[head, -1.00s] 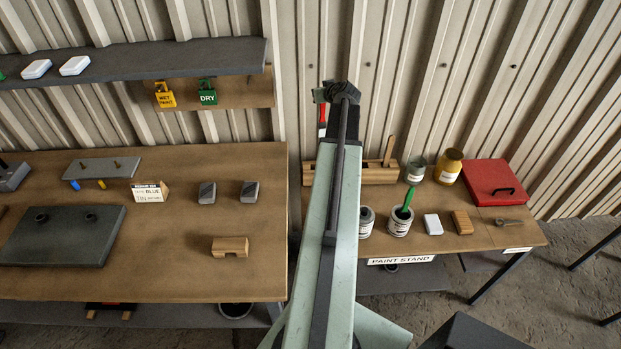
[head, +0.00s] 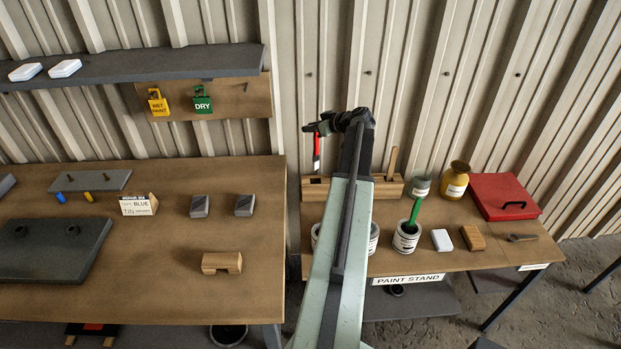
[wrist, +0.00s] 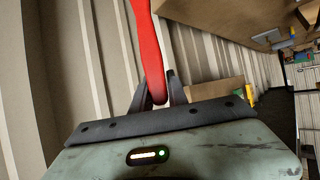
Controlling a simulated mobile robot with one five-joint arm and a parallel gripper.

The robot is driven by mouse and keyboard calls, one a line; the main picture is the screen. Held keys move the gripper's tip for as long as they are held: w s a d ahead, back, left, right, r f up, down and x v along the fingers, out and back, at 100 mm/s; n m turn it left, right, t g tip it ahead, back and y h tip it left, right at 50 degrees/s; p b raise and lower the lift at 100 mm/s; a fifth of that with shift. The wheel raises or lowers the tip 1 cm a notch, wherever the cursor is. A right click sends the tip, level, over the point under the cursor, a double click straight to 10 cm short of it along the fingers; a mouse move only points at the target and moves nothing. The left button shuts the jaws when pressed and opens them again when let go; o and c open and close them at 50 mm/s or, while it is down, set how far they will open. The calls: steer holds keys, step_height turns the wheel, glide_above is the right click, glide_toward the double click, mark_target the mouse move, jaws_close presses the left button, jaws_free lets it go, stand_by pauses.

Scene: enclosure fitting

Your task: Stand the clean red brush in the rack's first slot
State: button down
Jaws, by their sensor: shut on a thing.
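The red brush (head: 317,150) hangs roughly upright below my gripper (head: 318,128) in the head view. My gripper is shut on it, and the red handle also fills the space between the fingers in the wrist view (wrist: 152,50). The brush is above the left end of the wooden rack (head: 386,189), in front of the wall; whether it touches the rack cannot be told. A wooden handle (head: 392,163) stands up at the rack's right part. My arm hides the rack's middle. A dark opening shows at its left end.
On the paint stand (head: 430,259) are a tin with a green brush (head: 406,238), a glass jar (head: 421,186), a yellow jar (head: 455,182), a red box (head: 503,194) and small blocks. The workbench (head: 180,262) is at left. Yellow and green tags (head: 202,103) hang behind it.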

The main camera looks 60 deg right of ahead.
step_height(320, 180, down, 15)
steer(key=b, duration=1.3)
steer(key=shift+f, duration=0.15)
steer(key=shift+r, duration=0.25)
steer(key=c, duration=1.3)
jaws_free()
steer(key=shift+f, duration=0.15)
steer(key=p+v, duration=0.5)
steer(key=v, duration=0.7)
steer(key=shift+p, duration=0.4)
